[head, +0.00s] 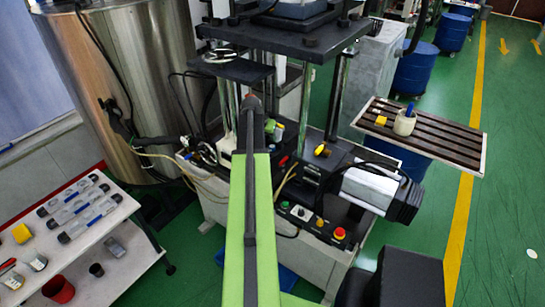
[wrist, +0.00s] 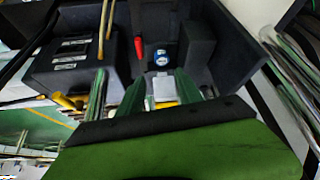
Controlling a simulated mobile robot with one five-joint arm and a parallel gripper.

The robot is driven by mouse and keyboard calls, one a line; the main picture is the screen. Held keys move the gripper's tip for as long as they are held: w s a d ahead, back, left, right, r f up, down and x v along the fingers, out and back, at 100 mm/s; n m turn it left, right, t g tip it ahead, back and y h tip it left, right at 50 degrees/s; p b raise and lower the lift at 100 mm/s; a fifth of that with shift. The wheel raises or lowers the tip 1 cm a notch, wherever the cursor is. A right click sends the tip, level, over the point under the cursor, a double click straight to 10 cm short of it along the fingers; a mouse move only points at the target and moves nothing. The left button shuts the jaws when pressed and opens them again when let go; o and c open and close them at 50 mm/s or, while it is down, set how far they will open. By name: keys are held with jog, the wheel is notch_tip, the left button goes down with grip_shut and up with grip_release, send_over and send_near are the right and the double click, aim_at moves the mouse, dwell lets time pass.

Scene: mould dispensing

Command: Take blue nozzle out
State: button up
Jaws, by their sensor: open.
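The slatted table (head: 455,150) also holds a yellow block (head: 381,121). The machine's posts and a motor (head: 368,190) stand between my arm and that table. A white shelf (head: 110,240) with several tools is at the left. Green floor is open at the right.

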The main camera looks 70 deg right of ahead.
jog(key=b, duration=0.3)
send_near(272, 146)
notch_tip(272, 146, down, 2)
jog(key=b+x, duration=0.2)
jog(key=x, duration=0.1)
jog(key=b+x, duration=0.2)
jog(key=x, duration=0.1)
jog(key=shift+d+b, duration=0.4)
jog(key=shift+s+r, duration=0.1)
jog(key=shift+r, duration=0.1)
jog(key=shift+c, duration=0.3)
grip_shut()
